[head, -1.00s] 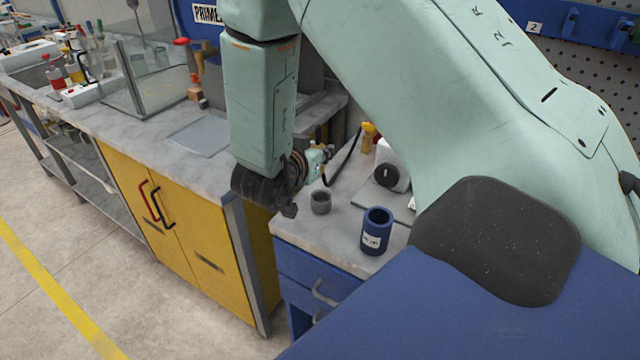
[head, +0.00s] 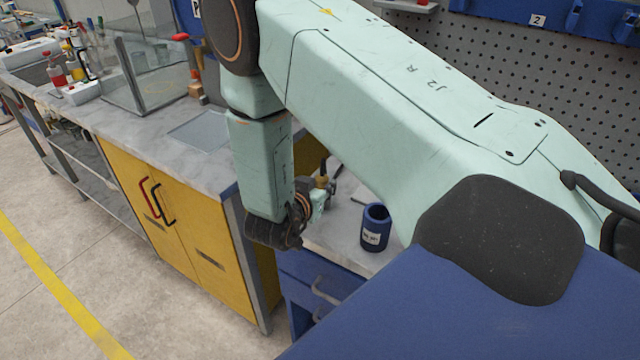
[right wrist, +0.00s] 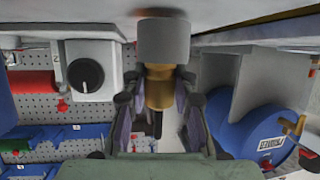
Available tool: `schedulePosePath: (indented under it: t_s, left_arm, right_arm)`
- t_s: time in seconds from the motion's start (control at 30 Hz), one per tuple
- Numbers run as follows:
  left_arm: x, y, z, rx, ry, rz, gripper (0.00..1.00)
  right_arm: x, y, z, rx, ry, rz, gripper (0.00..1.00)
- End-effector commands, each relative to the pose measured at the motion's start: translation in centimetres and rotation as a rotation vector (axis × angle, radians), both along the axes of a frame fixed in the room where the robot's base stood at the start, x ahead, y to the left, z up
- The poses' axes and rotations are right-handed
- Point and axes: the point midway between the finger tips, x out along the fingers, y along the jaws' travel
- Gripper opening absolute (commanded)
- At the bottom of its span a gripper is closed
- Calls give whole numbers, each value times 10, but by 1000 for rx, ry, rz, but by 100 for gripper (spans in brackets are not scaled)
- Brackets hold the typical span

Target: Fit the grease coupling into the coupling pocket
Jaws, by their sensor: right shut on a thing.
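In the right wrist view, which sees the bench upside down, my right gripper (right wrist: 157,88) is shut on the brass grease coupling (right wrist: 158,92). A grey round cup, which looks like the coupling pocket (right wrist: 163,40), stands on the bench in line with the coupling. The coupling's end meets the cup's mouth; I cannot tell whether it is inside or only touching. In the head view my right gripper (head: 308,208) is low over the small bench, and a bit of the coupling (head: 322,183) shows behind it. The cup is hidden there. My left gripper is not in view.
A white box with a black dial (right wrist: 92,72) is on the other side there. A yellow cabinet (head: 185,225) stands to the left.

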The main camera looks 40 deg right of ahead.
Motion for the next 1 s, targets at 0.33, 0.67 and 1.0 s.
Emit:
schedulePosePath:
  t_s: [0.33,0.67,1.0]
  left_arm:
    - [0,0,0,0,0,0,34]
    - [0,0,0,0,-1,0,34]
    - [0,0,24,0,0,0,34]
  right_arm:
    - [3,1,1,0,-5,6,46]
    - [4,1,3,-2,-8,6,49]
    - [-10,32,20,-5,-6,13,49]
